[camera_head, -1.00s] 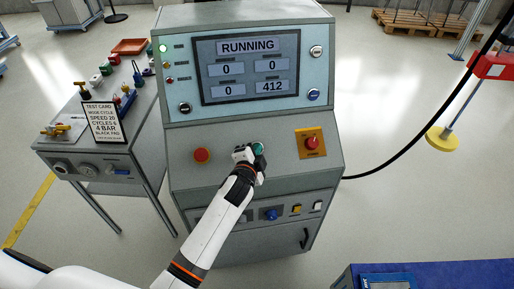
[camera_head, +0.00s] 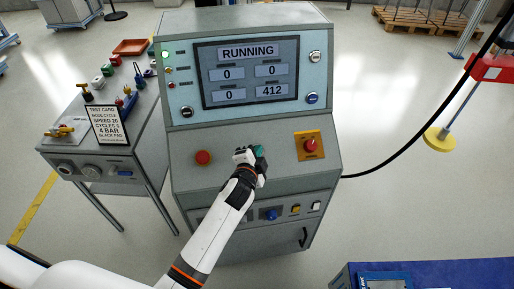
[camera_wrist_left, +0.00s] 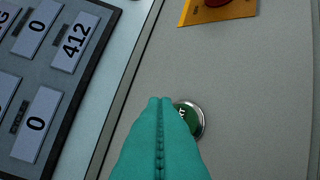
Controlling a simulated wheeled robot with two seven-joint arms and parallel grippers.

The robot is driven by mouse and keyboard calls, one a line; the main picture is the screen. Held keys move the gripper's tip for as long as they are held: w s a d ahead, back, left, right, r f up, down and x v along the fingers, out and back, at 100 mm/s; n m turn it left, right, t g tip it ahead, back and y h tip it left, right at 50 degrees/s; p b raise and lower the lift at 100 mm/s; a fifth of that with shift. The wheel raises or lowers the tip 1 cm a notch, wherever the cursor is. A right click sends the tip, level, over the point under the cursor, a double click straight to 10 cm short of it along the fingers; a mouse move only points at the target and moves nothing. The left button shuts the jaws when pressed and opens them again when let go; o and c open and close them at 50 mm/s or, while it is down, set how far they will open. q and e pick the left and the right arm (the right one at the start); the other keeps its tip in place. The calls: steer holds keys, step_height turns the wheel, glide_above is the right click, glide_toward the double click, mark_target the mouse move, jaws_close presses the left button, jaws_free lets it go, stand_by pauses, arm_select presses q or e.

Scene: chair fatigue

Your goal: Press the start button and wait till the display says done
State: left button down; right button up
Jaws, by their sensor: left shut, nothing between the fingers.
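The display (camera_head: 248,70) on the grey control console reads RUNNING, with boxes showing 0, 0, 0 and 412. A green lamp (camera_head: 165,55) is lit at its upper left. The green start button (camera_wrist_left: 190,117) sits on the sloped panel, partly hidden behind my fingers in the left wrist view. My left gripper (camera_head: 259,152) is shut and empty, with its teal fingertips at the button. In the left wrist view the fingertips (camera_wrist_left: 160,100) overlap the button's left edge; I cannot tell whether they touch it. My right gripper is not in view.
A red button (camera_head: 203,158) is left of my gripper. A red emergency knob on a yellow plate (camera_head: 309,145) is to the right. A side table (camera_head: 100,150) bears valves and a test card (camera_head: 106,124). A blue surface (camera_head: 440,272) is at lower right.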

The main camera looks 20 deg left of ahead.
arm_select(q)
steer(key=s+r+p, duration=0.1)
steer(key=d+r+p, duration=0.1)
steer(key=r, duration=0.1)
steer(key=shift+s, duration=0.4)
stand_by(0.5)
